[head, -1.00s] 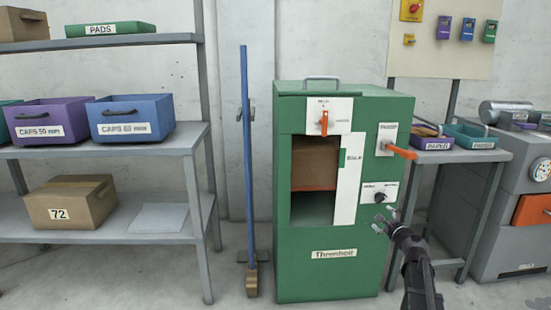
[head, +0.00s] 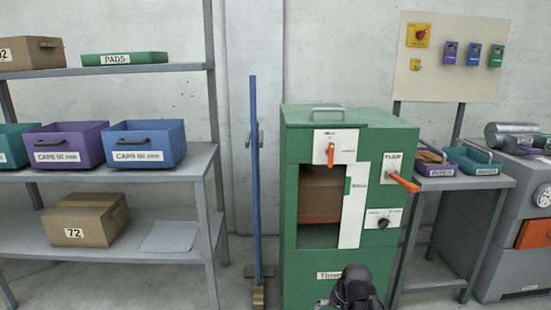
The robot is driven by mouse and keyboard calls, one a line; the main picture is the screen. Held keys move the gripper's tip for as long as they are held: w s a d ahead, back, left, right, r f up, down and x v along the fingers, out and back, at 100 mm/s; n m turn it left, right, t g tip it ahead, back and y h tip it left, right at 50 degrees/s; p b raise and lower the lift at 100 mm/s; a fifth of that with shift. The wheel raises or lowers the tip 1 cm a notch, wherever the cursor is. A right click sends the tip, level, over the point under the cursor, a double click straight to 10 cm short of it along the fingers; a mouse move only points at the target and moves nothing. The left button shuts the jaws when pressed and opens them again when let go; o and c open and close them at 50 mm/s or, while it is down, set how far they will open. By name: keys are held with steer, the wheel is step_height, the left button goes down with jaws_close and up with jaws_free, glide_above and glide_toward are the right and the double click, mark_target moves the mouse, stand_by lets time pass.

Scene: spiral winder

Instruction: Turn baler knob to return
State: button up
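The green baler (head: 300,250) stands in the middle of the head view. Its black round knob (head: 383,222) sits on a small white plate at the lower right of the front. Printed words flank the knob, too small to read. My gripper (head: 354,280) shows as a dark shape at the bottom edge, in front of the baler's lower front and partly covering its name label. It is below and left of the knob and appears apart from it. Its fingers cannot be made out.
An orange lever (head: 405,183) juts out at the right above the knob. Another orange handle (head: 331,154) sits above the open chamber holding a brown block (head: 320,190). A blue-handled broom (head: 256,180) stands left of the baler; a grey side table (head: 465,183) stands right.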

steer(key=s+r+n+g+h+p, duration=0.2)
steer(key=s+n+h+p, duration=0.1)
steer(key=s, duration=0.4)
step_height(320, 180, up, 37)
steer(key=p, duration=3.6)
steer(key=shift+w+d+r+p, duration=0.15)
steer(key=shift+w+d+p, duration=0.1)
steer(key=shift+d+p, duration=0.15)
